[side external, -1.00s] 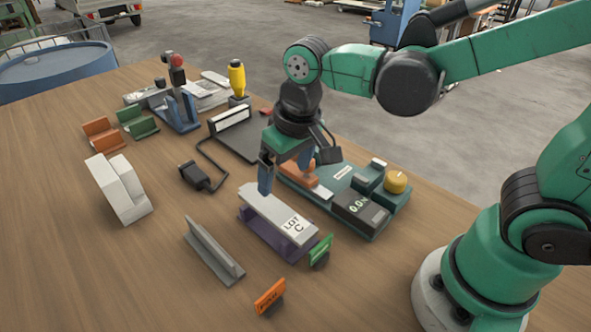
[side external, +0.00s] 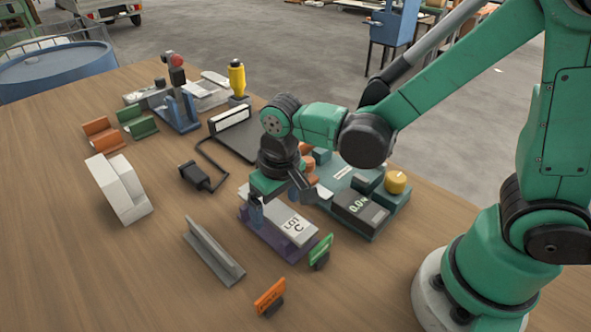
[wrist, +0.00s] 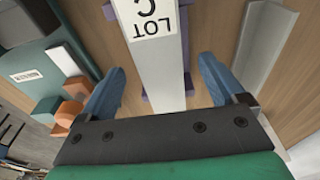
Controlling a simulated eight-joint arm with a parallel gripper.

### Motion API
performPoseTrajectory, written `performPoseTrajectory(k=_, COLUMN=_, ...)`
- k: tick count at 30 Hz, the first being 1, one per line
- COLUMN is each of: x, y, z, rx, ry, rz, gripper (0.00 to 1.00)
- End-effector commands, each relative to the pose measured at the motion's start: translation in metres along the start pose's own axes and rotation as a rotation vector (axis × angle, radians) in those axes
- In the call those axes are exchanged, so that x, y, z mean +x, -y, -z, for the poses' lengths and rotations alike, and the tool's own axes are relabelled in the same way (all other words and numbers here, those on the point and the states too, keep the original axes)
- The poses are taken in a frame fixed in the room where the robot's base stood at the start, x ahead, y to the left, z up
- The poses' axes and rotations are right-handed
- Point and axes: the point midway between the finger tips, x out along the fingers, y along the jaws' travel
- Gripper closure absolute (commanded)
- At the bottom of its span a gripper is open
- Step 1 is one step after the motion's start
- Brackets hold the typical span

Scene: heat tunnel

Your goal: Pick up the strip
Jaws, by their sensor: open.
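A pale grey strip with a white "LOT C" label (side external: 292,222) lies along a purple holder (side external: 262,232). In the wrist view the strip (wrist: 160,70) runs between the two blue fingers, and the holder shows at its edges. My gripper (side external: 275,206) is open, low over the strip's far end. Its fingers (wrist: 160,88) stand one on either side of the strip, with a gap visible on both sides. The dark palm covers the strip's end in the wrist view.
A green station with a "0.0" display (side external: 358,207) and yellow knob stands close on the right. A grey metal angle (side external: 213,252) lies in front. Green (side external: 320,252) and orange (side external: 270,297) signs stand near the strip's near end. A white block (side external: 118,190) is left.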

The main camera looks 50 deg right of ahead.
Motion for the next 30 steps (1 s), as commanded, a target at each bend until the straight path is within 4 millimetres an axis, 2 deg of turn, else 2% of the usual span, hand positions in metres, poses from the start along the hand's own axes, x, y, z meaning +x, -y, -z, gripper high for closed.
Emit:
performPoseTrajectory(k=3, x=0.000, y=0.000, z=0.000, rx=0.000, ry=0.000, rz=0.000, gripper=0.13)
performPoseTrajectory(k=12, x=0.000, y=0.000, z=0.000, rx=0.000, ry=0.000, rz=0.000, gripper=0.99)
performPoseTrajectory(k=23, x=-0.002, y=0.000, z=0.000, rx=0.000, ry=0.000, rz=0.000, gripper=1.00)
performPoseTrajectory(k=30, x=-0.020, y=0.000, z=0.003, rx=0.000, ry=0.000, rz=0.000, gripper=1.00)
